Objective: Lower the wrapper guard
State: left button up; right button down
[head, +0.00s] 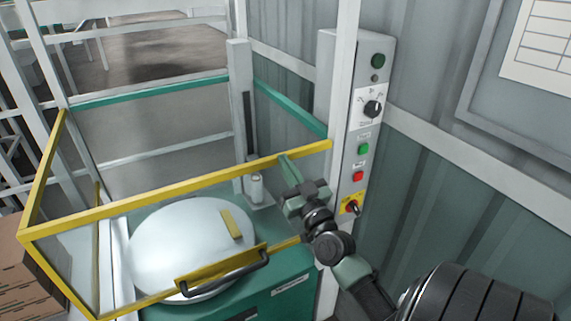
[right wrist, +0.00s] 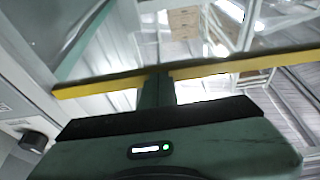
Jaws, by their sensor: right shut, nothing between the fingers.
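The wrapper guard (head: 170,186) is a yellow frame with clear panels. In the head view it stands around a round white turntable (head: 165,245) on a green base. A dark handle (head: 222,275) sits on a yellow plate at its lower front bar. My right gripper (head: 287,161) is shut and empty, its tips at the upper yellow bar near the right end. In the right wrist view the shut fingers (right wrist: 157,82) cross in front of the yellow bar (right wrist: 235,66). I cannot tell whether they touch it. My left gripper is not in view.
A grey control panel (head: 356,130) with a black knob, green and red buttons and a red switch stands right of the guard. A white post and corrugated wall are close by. Cardboard boxes (head: 22,270) are stacked at the left. Open floor (head: 140,45) lies behind.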

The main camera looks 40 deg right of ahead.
notch_tip(320, 180, down, 15)
jog(key=b, duration=1)
jog(key=shift+r, duration=0.2)
